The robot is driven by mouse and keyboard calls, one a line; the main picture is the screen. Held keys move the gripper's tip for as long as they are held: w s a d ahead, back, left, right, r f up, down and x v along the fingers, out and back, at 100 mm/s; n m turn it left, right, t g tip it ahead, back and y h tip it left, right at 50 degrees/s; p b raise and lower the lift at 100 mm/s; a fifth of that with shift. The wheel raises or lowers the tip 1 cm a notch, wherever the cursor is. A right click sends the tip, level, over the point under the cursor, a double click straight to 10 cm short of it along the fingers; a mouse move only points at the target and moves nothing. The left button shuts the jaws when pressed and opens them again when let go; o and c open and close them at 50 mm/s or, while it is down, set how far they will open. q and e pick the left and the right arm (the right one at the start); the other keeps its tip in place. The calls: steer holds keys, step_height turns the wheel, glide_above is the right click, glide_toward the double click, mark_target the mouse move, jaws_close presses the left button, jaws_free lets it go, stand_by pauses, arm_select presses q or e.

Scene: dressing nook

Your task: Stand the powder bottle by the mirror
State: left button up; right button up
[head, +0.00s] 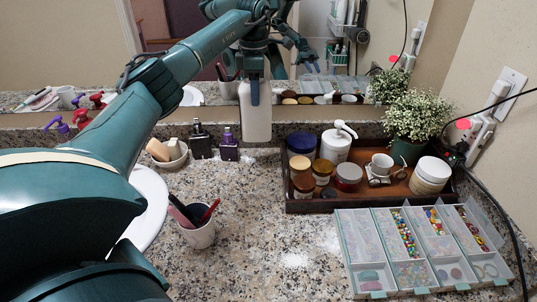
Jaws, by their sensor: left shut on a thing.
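The powder bottle (257,124) is white and upright at the back of the counter, in front of the mirror (75,45). My left gripper (254,82) is above it, pointing down and shut on its upper part, which the fingers partly hide. I cannot tell whether the bottle's base touches the counter (250,225). My right gripper is not in view.
Dark perfume bottles (229,149) stand close left of the bottle. A wooden tray (330,204) of jars is to its right, with a potted plant (409,122) behind. A brush cup (198,229) and bead organizer (402,284) are nearer. White powder lies on the counter.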

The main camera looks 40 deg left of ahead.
mark_target(256, 122)
arm_select(q)
steer(key=shift+f, duration=4.85)
steer(key=o, duration=1.5)
steer(key=shift+f, duration=0.15)
step_height(256, 122, up, 12)
steer(key=shift+r, duration=0.2)
